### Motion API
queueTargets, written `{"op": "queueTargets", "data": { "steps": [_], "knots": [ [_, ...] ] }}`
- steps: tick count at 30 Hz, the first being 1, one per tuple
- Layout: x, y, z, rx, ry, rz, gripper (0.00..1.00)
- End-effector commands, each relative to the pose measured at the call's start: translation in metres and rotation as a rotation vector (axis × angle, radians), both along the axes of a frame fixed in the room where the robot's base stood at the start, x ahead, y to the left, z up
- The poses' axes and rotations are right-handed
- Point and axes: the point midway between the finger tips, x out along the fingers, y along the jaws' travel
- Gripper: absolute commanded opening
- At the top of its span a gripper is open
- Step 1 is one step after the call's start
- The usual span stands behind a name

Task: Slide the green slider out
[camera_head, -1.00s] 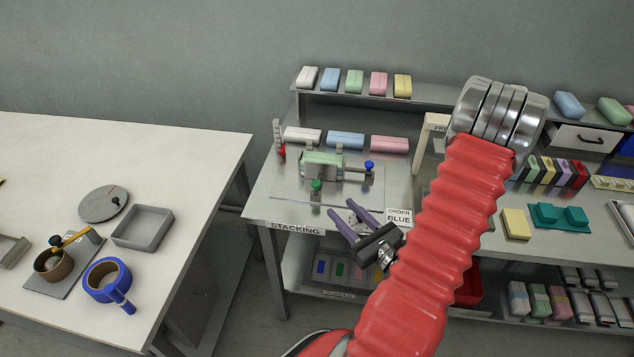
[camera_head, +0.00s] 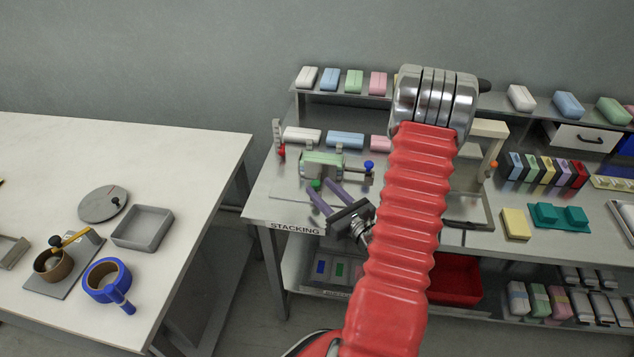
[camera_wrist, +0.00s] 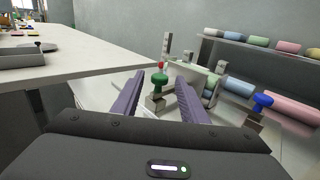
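The green slider shows as a green knob (camera_head: 316,184) at the front of a small metal fixture (camera_head: 338,174) on the steel stacking table. In the wrist view the green knob (camera_wrist: 160,80) stands upright on a small block, between the lines of my two fingers and beyond their tips. My gripper (camera_head: 321,191) is open, its two purple fingers apart with nothing between them. In the wrist view my gripper (camera_wrist: 160,84) points at the knob. I cannot tell the exact distance. A blue knob (camera_head: 369,165) is on the fixture's right and a red knob (camera_head: 281,151) on its left.
Wrapped bars, including a blue one (camera_head: 345,140), lie behind the fixture. A shelf (camera_head: 440,93) with more bars runs along the back. A white table (camera_head: 200,190) stands at the left. A yellow block (camera_head: 516,223) lies on the right of the bench.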

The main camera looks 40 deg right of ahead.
Motion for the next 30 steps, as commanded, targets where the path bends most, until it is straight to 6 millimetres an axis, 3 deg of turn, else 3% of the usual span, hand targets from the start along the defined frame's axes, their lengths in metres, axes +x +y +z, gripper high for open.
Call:
{"op": "queueTargets", "data": {
  "steps": [9, 20, 30],
  "knots": [
    [0.033, -0.004, 0.0, 0.0, 0.0, 0.002, 0.4],
    [0.038, -0.004, 0.0, 0.0, 0.0, 0.001, 0.4],
    [0.038, -0.004, 0.0, 0.0, 0.0, 0.001, 0.17]
  ]
}}
